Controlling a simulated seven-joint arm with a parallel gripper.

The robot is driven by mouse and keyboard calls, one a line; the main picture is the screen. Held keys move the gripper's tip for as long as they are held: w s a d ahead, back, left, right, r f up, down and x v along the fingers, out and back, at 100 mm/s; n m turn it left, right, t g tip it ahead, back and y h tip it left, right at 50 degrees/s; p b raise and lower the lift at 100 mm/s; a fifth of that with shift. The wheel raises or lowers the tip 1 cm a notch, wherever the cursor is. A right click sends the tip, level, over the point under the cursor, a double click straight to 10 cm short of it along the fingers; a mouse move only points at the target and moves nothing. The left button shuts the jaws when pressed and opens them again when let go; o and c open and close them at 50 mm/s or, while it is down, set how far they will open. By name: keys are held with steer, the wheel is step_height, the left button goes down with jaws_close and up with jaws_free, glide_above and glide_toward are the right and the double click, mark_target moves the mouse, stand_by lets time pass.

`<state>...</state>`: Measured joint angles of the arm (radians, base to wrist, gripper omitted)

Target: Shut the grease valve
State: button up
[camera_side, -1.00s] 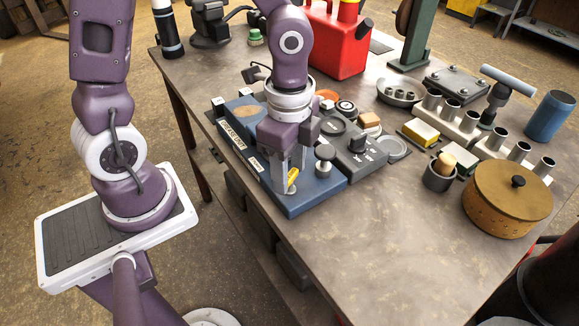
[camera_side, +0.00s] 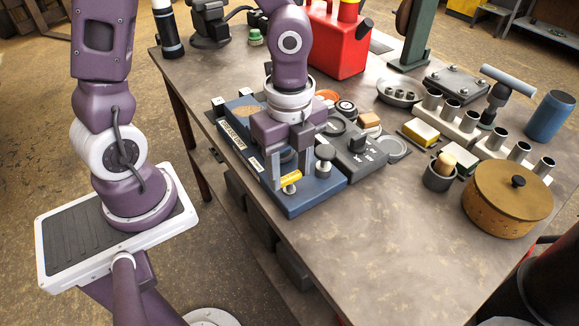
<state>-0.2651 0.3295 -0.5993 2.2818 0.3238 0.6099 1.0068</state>
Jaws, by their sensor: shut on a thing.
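The grease valve has a yellow handle (camera_side: 291,179) on a silver stem, at the near left end of a blue panel box (camera_side: 315,195) on the bench. My gripper (camera_side: 290,178) points down over the valve, and its two grey fingers are shut on the yellow handle. The handle lies across the picture, its right end a little higher. The fingers partly hide the handle's ends, so the exact contact is hard to see.
A silver-topped knob (camera_side: 324,160) stands close right of my fingers. A dark grey box with a knob (camera_side: 358,147) sits behind it. A round brown pot (camera_side: 507,198) stands at the right. The bench front (camera_side: 390,235) is clear.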

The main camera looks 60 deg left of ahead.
steer(key=o, duration=1.4)
steer(key=shift+c, duration=0.2)
step_height(320, 180, up, 7)
steer(key=shift+r, duration=0.1)
step_height(320, 180, up, 12)
glide_above(289, 176)
stand_by(0.9)
